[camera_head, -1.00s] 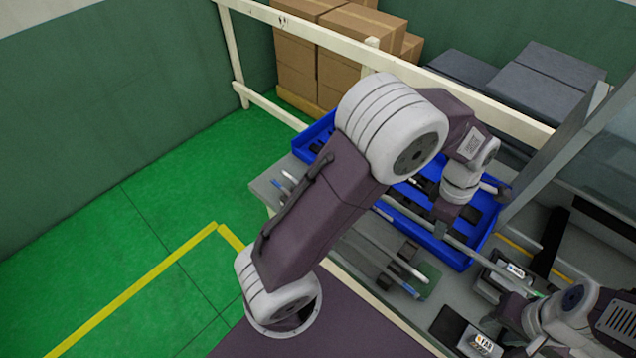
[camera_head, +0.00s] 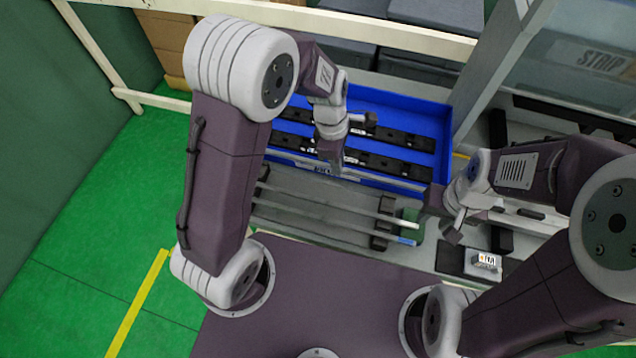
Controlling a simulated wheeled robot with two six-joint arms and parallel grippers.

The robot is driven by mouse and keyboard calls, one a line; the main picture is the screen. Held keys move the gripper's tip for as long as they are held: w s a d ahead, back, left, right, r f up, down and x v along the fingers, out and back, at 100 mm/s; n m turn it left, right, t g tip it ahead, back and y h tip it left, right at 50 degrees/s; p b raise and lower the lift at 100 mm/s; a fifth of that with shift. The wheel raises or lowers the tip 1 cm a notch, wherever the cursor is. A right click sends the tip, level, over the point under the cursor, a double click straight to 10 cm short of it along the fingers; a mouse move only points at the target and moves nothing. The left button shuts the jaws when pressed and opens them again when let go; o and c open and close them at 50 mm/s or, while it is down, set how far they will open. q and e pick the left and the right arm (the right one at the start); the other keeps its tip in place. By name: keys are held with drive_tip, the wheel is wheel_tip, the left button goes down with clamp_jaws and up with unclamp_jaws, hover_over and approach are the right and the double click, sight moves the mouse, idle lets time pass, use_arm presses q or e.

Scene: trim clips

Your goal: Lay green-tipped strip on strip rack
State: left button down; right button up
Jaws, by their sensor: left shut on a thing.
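My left gripper (camera_head: 328,160) is shut on a long pale strip (camera_head: 380,180), held roughly level over the front edge of the blue tray. The strip's right end runs toward my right gripper; I cannot make out its green tip. The strip rack (camera_head: 384,210), with dark notched blocks at left and right, stands just in front of it. Two pale strips lie across the rack, the nearer one with a blue tip (camera_head: 405,241). My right gripper (camera_head: 441,217) is right of the rack, its fingers apart, with nothing visible between them.
The blue tray (camera_head: 415,105) behind holds several dark bars. A small labelled box (camera_head: 484,262) stands on a black pad to the right. A grey post (camera_head: 490,75) rises behind the tray's right side, and a cream rail (camera_head: 300,17) crosses the back.

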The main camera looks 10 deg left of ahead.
use_arm(q)
drive_tip(key=a+f, duration=0.1)
drive_tip(key=f, duration=0.1)
drive_tip(key=s+a+f, duration=0.1)
drive_tip(key=f, duration=0.1)
drive_tip(key=s+a+f, duration=0.1)
drive_tip(key=a+f, duration=0.1)
drive_tip(key=shift+s+f+b, duration=0.2)
drive_tip(key=shift+b, duration=0.1)
drive_tip(key=shift+w+f, duration=0.15)
drive_tip(key=shift+f, duration=0.1)
drive_tip(key=shift+f, duration=0.15)
drive_tip(key=c, duration=1.5)
unclamp_jaws()
drive_tip(key=shift+o, duration=0.2)
